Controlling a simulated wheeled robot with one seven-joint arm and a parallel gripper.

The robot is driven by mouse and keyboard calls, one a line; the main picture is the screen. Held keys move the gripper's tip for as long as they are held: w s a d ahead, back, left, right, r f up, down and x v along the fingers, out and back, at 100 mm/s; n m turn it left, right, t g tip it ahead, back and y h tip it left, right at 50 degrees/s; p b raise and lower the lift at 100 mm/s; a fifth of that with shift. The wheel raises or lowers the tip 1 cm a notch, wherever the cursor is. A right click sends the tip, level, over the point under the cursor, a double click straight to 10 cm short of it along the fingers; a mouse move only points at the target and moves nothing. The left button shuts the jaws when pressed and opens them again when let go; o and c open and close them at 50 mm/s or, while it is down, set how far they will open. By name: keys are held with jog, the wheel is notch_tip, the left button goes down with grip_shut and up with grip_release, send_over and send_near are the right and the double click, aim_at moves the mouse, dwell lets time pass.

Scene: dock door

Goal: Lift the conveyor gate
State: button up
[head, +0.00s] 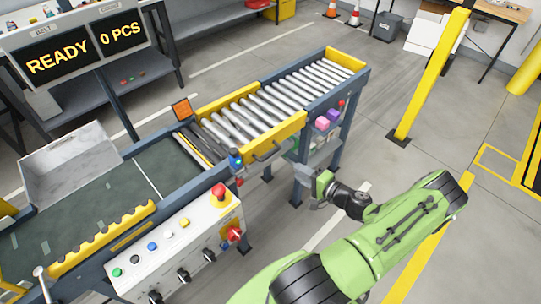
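The conveyor gate appears to be the roller section with yellow side rails (279,136) between the dark belt and the far rollers. It lies down, level with the rest of the conveyor. A dark bar handle (268,153) sits on its near side, beside a small box with a blue light (236,160). My gripper (316,199) is in front of and below the gate, to the right of the handle and apart from it. It is small and seen from behind, so its finger opening is unclear. I see nothing held in it.
A control panel (170,262) with buttons, knobs and a red stop button stands at the near left. A grey tray (71,163) lies by the belt. A yellow post (430,75) stands at the right. Coloured blocks (327,119) sit beside the conveyor. The right floor is mostly clear.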

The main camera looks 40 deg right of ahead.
aim_at(270, 154)
jog(key=b+x, duration=0.1)
jog(key=x, duration=1.4)
jog(key=shift+w+d+f+b, duration=0.15)
jog(key=shift+w+d+b, duration=0.05)
jog(key=shift+w+b, duration=0.15)
grip_shut()
